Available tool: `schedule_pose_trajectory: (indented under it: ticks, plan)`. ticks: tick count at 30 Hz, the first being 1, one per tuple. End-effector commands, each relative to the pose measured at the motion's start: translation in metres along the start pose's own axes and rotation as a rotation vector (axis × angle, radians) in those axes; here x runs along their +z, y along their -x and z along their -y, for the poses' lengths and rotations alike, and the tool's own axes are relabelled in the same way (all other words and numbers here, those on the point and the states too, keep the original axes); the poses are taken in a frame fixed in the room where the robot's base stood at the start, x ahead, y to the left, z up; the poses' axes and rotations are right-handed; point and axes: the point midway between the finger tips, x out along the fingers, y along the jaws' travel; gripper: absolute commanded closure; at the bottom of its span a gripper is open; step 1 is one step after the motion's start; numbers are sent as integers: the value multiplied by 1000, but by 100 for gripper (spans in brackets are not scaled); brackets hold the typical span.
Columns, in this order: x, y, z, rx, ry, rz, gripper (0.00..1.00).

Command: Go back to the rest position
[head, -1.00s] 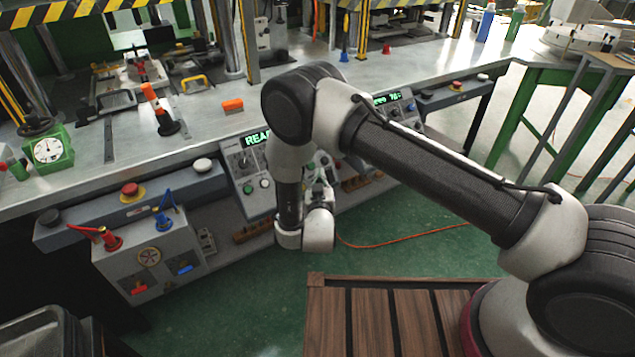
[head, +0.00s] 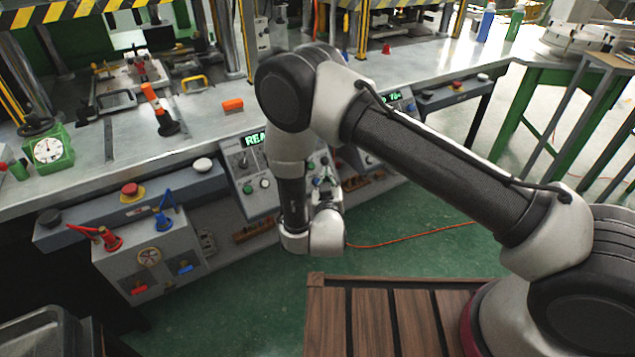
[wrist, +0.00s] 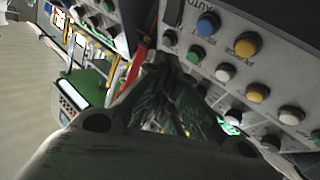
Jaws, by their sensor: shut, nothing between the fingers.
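My gripper (wrist: 172,85) shows in the wrist view as dark fingers drawn together, shut and empty. In the head view my gripper (head: 324,183) is small and partly hidden by my own wrist, in front of the control panel (head: 247,192). The wrist view shows a panel close up, with a blue button (wrist: 208,23), a yellow button (wrist: 248,44) and several white and green ones beside the fingers. I cannot tell whether the fingers touch anything, but a gap seems to lie between them and the buttons.
A grey box (head: 150,258) with red and blue levers stands below the bench at the left. The metal bench (head: 205,118) carries a green gauge (head: 48,150) and an orange-handled tool (head: 160,110). An orange cable (head: 410,233) lies on the open green floor.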

Motion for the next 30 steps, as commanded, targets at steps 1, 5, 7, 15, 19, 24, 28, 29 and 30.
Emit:
schedule_pose_trajectory:
  ticks: [1, 5, 7, 15, 19, 24, 28, 29, 30]
  plan:
    - [0, 0, 0, 0, 0, 0, 100]
    - [0, 0, 0, 0, 0, 0, 100]
    - [0, 0, 0, 0, 0, 0, 100]
    - [4, 0, 0, -2, -5, 15, 100]
    - [37, 2, 10, -43, -14, 156, 100]
    - [123, 41, 26, -187, 31, 554, 100]
    - [134, 82, 36, -305, 54, 847, 100]
    - [130, 90, 35, -328, 57, 911, 100]
    - [120, 102, 32, -360, 62, 993, 100]
